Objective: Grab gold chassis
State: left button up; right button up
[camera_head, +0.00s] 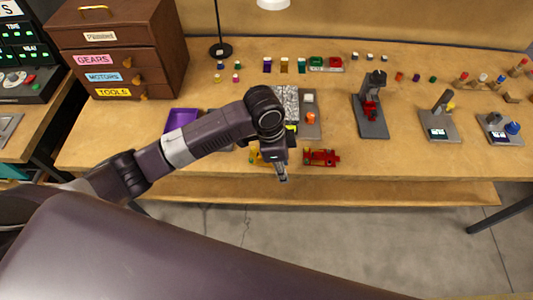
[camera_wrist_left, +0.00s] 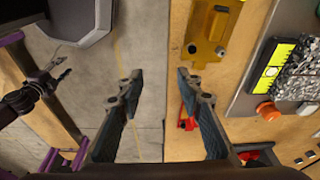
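The gold chassis (camera_wrist_left: 211,32) lies near the front edge of the workbench in the left wrist view. In the head view only a small yellow part of it (camera_head: 255,157) shows beside my left arm, which hides the rest. My left gripper (camera_head: 282,176) points down at the bench's front edge. In the left wrist view my left gripper (camera_wrist_left: 159,82) is open and empty. Its right finger is close to the chassis's near end, and its left finger is over the floor. What looks like my right gripper (camera_wrist_left: 62,64) shows at the left, fingers apart.
A red car (camera_head: 321,157) lies right of my left gripper. A grey station with an orange button (camera_head: 311,117) stands behind. A purple tray (camera_head: 183,120) lies to the left. More stations and small parts stand along the bench (camera_head: 345,178). The floor in front is clear.

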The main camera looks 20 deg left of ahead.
pick_arm(q)
jog(key=w+a+r, duration=0.2)
jog(key=w+a+r+m+y, duration=0.1)
jog(key=w+a, duration=0.1)
jog(key=a, duration=0.1)
jog(key=w+a+r+y, duration=0.1)
jog(key=a+r, duration=0.1)
jog(key=shift+w+a+r+m+g, duration=0.3)
jog(key=shift+w+g, duration=0.1)
jog(key=f, duration=0.2)
jog(key=f+p, duration=0.1)
jog(key=f, duration=0.1)
jog(key=f+p, duration=0.1)
jog(key=f, duration=0.2)
jog(key=shift+s+d, duration=0.2)
jog(key=shift+s, duration=0.2)
jog(key=shift+f, duration=0.25)
jog(key=shift+c, duration=0.6)
jog(key=c, duration=0.8)
